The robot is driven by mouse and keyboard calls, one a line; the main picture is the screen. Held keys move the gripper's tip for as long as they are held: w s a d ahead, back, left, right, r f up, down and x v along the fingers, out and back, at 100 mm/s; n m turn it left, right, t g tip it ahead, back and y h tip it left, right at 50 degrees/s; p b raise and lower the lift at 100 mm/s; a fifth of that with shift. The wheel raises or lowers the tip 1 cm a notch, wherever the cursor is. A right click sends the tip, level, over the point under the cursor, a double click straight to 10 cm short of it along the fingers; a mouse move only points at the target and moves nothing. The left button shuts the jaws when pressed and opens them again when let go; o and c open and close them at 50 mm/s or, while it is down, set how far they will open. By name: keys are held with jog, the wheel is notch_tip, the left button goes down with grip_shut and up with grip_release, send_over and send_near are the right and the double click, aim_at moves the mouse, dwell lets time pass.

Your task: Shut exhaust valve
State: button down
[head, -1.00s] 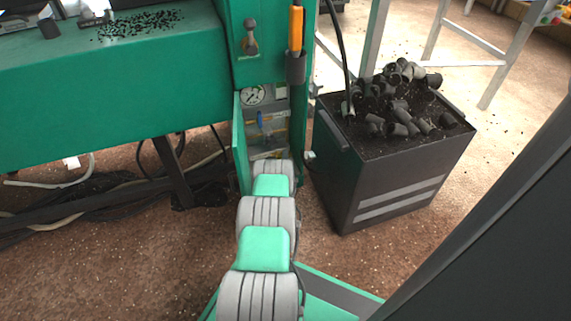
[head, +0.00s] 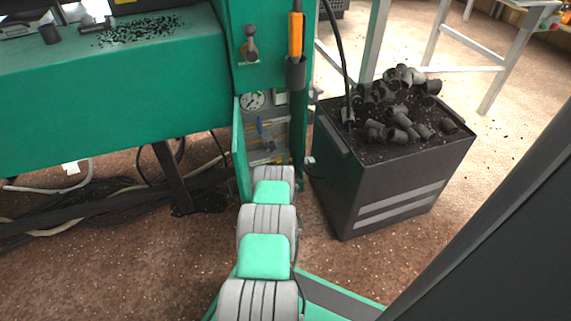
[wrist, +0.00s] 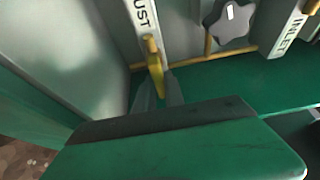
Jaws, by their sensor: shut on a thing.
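The exhaust valve's yellow lever (wrist: 153,58) shows in the wrist view beside a white label ending in "UST". My gripper (wrist: 157,92) is shut on the lever, with its grey fingers on either side of it. Part of the lever is hidden between the fingers. In the head view, the open cabinet (head: 240,160) holds a round gauge (head: 253,101) and a blue handle (head: 262,128). My arm hides the lower part of the cabinet and my gripper there.
In the wrist view, a grey star knob (wrist: 229,20) and an "INLET" label (wrist: 290,30) lie to the right. In the head view, a dark bin (head: 390,185) heaped with dark plugs (head: 400,110) stands close right of the cabinet. Cables (head: 90,205) lie on the floor at left.

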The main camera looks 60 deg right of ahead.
jog(key=shift+n, duration=0.4)
jog(key=n, duration=0.1)
jog(key=n+t+h, duration=0.1)
jog(key=n, duration=0.1)
jog(key=shift+r, duration=0.35)
jog(key=n, duration=0.1)
jog(key=n+t, duration=0.1)
jog(key=n, duration=0.1)
jog(key=n+h, duration=0.1)
jog(key=shift+w+a+r+t, duration=0.15)
jog(key=shift+a+r+t, duration=0.1)
jog(key=shift+t, duration=0.05)
jog(key=shift+w+a+r+n+t, duration=0.15)
jog(key=shift+n+t, duration=0.25)
jog(key=shift+n, duration=0.55)
jog(key=shift+w+d+r+n+t, duration=0.15)
jog(key=shift+n+t, duration=0.25)
jog(key=shift+n, duration=0.55)
jog(key=shift+s+a, duration=0.1)
jog(key=c, duration=1.4)
grip_release()
jog(key=shift+c, duration=0.2)
